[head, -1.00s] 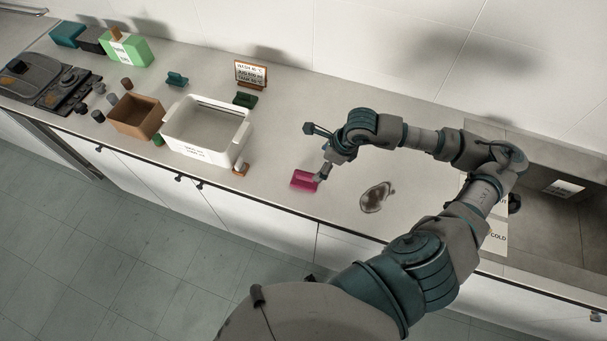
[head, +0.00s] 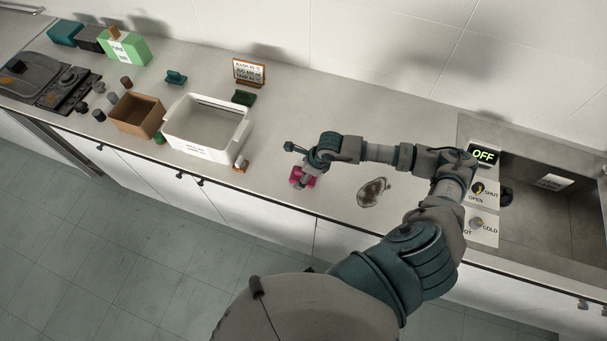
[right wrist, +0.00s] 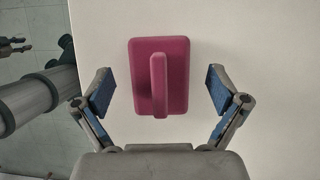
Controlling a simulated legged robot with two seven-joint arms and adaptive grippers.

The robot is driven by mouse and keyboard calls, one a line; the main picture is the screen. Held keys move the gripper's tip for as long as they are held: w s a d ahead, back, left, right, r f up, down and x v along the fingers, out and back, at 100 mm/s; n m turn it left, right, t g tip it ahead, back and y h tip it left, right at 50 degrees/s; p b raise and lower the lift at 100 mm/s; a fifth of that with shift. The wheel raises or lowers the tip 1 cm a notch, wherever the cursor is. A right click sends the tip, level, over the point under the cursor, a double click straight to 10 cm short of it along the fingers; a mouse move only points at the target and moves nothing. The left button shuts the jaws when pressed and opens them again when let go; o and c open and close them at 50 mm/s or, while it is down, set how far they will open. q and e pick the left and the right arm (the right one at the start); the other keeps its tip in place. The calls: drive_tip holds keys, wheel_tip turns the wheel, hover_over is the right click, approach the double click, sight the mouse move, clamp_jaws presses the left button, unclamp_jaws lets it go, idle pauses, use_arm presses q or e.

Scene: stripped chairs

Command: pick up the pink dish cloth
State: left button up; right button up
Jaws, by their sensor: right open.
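The pink dish cloth (head: 297,181) lies on the counter near its front edge, partly hidden by my right gripper in the head view. In the right wrist view the cloth (right wrist: 161,76) looks like a flat pink block with a raised ridge along its middle. My right gripper (head: 305,182) is over the cloth in the head view. In the right wrist view the right gripper (right wrist: 158,88) is open, with one blue-padded finger on each side of the cloth and a gap on both sides.
A white tub (head: 207,130) and a brown box (head: 136,115) stand to the left. A dark stain (head: 373,192) marks the counter right of the cloth. A sink (head: 541,205) with OFF, SHUT/OPEN and COLD panels is at the right. A small sign (head: 249,72) stands behind.

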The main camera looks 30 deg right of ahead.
use_arm(q)
drive_tip(key=shift+a, duration=0.1)
use_arm(e)
drive_tip(key=shift+s, duration=0.1)
drive_tip(key=c, duration=1)
drive_tip(key=shift+d, duration=0.2)
use_arm(q)
drive_tip(key=shift+f, duration=0.1)
use_arm(e)
drive_tip(key=shift+r, duration=0.1)
